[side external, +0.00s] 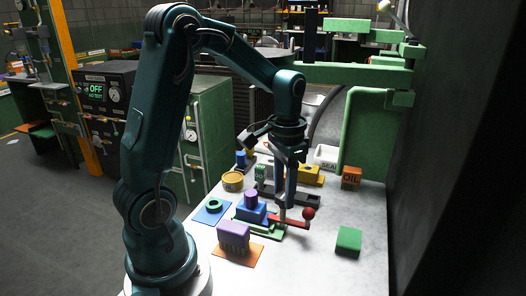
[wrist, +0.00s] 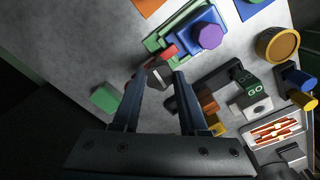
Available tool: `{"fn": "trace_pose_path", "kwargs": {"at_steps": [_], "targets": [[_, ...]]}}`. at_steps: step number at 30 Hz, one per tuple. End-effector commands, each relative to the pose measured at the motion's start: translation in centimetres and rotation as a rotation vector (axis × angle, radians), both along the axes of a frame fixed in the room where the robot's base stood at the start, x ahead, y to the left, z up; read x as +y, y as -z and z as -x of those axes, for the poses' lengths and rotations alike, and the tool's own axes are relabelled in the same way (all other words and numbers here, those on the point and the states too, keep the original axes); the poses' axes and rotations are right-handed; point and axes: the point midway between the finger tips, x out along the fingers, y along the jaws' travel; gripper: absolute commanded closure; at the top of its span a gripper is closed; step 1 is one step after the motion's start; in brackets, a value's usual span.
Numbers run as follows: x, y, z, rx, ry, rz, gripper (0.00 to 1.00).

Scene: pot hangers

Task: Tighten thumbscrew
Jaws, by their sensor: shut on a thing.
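A dark hexagonal knob (wrist: 157,77) with a pale line across its top sits between my fingertips in the wrist view. It looks like the thumbscrew. My gripper (wrist: 161,73) is shut on it; in the side view my gripper (side external: 283,204) points straight down over the red lever (side external: 291,221). The lever ends in a red ball (side external: 308,213). A green fixture base (side external: 262,231) lies below. A blue block (side external: 252,215) with a purple hexagonal top (wrist: 209,36) stands beside my gripper. The knob is mostly hidden by my fingers in the side view.
A green block (side external: 349,240) lies at the right. A purple block (side external: 233,236) stands on an orange mat at the front. A green ring (side external: 213,205) and a yellow tin (side external: 232,181) are at the left. Bare tabletop (side external: 320,262) lies at the front right.

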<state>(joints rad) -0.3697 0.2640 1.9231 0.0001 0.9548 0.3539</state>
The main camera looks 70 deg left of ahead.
Motion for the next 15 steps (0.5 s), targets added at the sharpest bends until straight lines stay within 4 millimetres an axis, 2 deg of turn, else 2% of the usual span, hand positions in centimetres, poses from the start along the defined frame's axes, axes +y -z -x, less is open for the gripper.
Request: {"fn": "trace_pose_path", "kwargs": {"at_steps": [15], "targets": [[0.00, -0.10, -0.03, -0.002, 0.052, -0.001, 1.00]]}}
